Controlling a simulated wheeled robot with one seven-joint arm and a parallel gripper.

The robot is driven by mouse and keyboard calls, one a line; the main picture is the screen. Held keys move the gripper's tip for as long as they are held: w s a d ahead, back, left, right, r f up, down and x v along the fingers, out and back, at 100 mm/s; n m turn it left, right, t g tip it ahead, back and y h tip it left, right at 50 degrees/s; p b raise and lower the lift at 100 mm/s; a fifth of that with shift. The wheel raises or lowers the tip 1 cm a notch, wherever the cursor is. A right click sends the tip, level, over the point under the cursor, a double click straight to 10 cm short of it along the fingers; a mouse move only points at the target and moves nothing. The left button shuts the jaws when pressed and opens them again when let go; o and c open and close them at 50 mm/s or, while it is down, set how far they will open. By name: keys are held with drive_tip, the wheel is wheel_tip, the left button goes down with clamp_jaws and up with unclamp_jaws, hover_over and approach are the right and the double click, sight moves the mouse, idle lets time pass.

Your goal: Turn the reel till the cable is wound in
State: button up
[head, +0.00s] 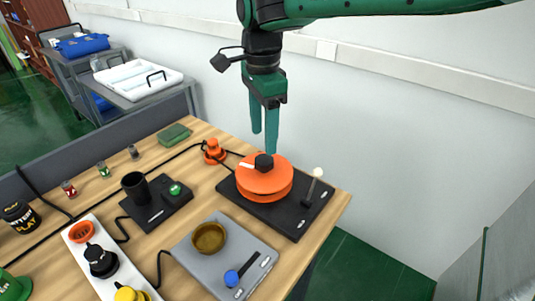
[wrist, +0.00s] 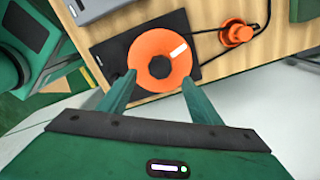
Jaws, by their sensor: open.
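The orange reel (head: 264,180) sits on a black base plate (head: 300,212) at the table's right end. It has a dark hub knob (head: 264,162) on top and a white mark on its upper disc. The reel also shows in the wrist view (wrist: 160,64). A black cable (wrist: 268,12) loops by an orange plug-like piece (head: 213,150) beside the reel; how much is wound on is hidden. My gripper (head: 264,143) is open and empty above the reel, fingers pointing down. In the wrist view the fingertips (wrist: 160,80) lie on either side of the reel's near edge.
A post with a pale knob (head: 317,173) stands on the base plate's right side. A grey plate with a brass bowl (head: 209,238) and a black stand with a dark cup (head: 134,187) are to the left. A white wall (head: 400,150) is behind.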

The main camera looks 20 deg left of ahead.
sight(264, 159)
wheel_tip(264, 159, down, 7)
idle(0.3)
drive_tip(key=shift+c, duration=0.2)
